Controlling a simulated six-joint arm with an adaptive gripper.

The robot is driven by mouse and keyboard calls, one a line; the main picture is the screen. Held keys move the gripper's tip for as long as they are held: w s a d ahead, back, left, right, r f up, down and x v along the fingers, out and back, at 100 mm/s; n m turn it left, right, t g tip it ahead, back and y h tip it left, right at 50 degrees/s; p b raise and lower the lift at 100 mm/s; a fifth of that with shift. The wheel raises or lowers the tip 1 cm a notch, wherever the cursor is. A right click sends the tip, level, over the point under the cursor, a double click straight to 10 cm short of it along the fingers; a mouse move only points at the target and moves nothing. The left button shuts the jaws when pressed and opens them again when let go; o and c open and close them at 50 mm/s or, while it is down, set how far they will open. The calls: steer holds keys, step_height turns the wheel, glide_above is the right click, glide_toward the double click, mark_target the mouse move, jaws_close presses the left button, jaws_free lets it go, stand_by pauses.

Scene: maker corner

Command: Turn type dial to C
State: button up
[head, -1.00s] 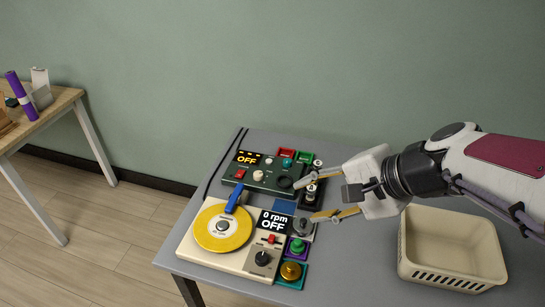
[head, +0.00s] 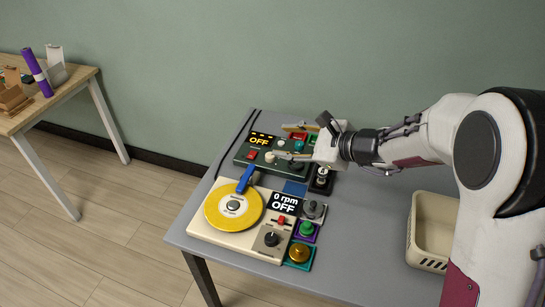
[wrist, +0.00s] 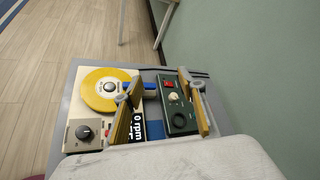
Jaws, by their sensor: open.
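The dark green box (head: 243,157) has a lit OFF display, a red switch (head: 252,155) and a cream dial (head: 269,157). The dial also shows in the wrist view (wrist: 173,97). The cream turntable unit (head: 213,232) in front carries a black dial (head: 271,239), also in the wrist view (wrist: 83,132). No lettering around either dial is readable, so I cannot tell which is the type dial. My gripper (head: 281,141) is open and empty above the green box, its nearer finger close to the cream dial in the picture. Contact cannot be made out. My gripper hides part of the box's right side.
A yellow disc (head: 220,213) with a blue arm (head: 245,178) lies on the turntable unit. Coloured button blocks, one with a green button (head: 306,229), stand along its right. A beige basket (head: 428,235) is at the right. The grey table (head: 360,265) is clear in front.

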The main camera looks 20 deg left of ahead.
steer(key=w+a+f+m+t, duration=0.2)
steer(key=w+a+f+m, duration=0.1)
steer(key=w+f+m, duration=0.4)
steer(key=m+t+h, duration=0.1)
steer(key=m+t, duration=0.1)
steer(key=m, duration=0.1)
glide_toward(271, 156)
steer(key=shift+w+a+f, duration=0.15)
steer(key=shift+w+a, duration=0.3)
steer(key=shift+a, duration=0.1)
steer(key=shift+x, duration=3.85)
steer(key=shift+f, duration=0.1)
steer(key=c, duration=1.1)
